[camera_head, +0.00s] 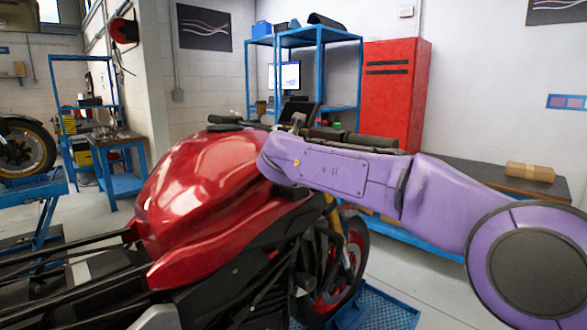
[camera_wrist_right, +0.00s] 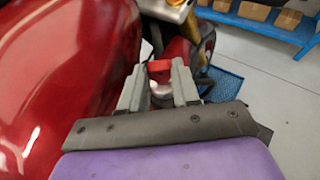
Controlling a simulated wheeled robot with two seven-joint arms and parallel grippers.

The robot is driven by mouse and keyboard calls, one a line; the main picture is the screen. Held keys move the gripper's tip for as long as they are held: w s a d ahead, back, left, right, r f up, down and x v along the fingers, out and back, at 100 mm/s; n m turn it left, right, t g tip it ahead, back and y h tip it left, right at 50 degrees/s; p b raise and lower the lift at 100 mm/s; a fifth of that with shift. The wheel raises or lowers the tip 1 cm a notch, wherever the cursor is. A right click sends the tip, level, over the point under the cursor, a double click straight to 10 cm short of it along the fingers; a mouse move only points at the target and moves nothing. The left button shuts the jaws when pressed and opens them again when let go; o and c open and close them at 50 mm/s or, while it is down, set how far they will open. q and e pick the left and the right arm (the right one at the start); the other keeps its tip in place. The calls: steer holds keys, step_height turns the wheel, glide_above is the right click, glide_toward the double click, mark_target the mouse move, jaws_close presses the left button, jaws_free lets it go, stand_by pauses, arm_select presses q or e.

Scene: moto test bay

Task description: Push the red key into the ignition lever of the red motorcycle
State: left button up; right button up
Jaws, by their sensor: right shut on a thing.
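The red motorcycle (camera_head: 205,185) stands in the middle of the head view, and its red tank (camera_wrist_right: 65,70) fills the left of the right wrist view. My right gripper (camera_wrist_right: 159,80) has its two grey fingers closed on the red key (camera_wrist_right: 159,66), which shows as a small red block between the fingertips. A silvery round part (camera_wrist_right: 162,93) shows between the fingers below the key; I cannot tell whether it is the ignition lever or whether the key touches it. In the head view my purple right arm reaches over the motorcycle's front and hides the key. My left gripper is out of view.
A blue rack (camera_head: 320,40) and a red cabinet (camera_head: 395,95) stand behind the motorcycle. A cardboard box (camera_head: 530,171) lies on a bench at the right. Several boxes on a blue shelf (camera_wrist_right: 265,28) show in the wrist view, with clear grey floor before it.

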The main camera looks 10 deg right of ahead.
steer(key=shift+f, duration=0.2)
steer(key=shift+r, duration=0.2)
steer(key=shift+r+p, duration=0.6)
steer(key=shift+r, duration=0.1)
steer(key=shift+a+r+m+h+p, duration=0.1)
steer(key=shift+a+m+h+p, duration=0.05)
steer(key=shift+m+h+p, duration=0.6)
steer(key=shift+w+a+f+m+g+h+p, duration=0.1)
steer(key=shift+a+f+m+g+h+p, duration=0.1)
steer(key=shift+m+g+h+p, duration=0.3)
steer(key=shift+d, duration=0.15)
steer(key=shift+b, duration=0.5)
stand_by(1.0)
steer(key=shift+f+b, duration=0.65)
steer(key=shift+f, duration=0.1)
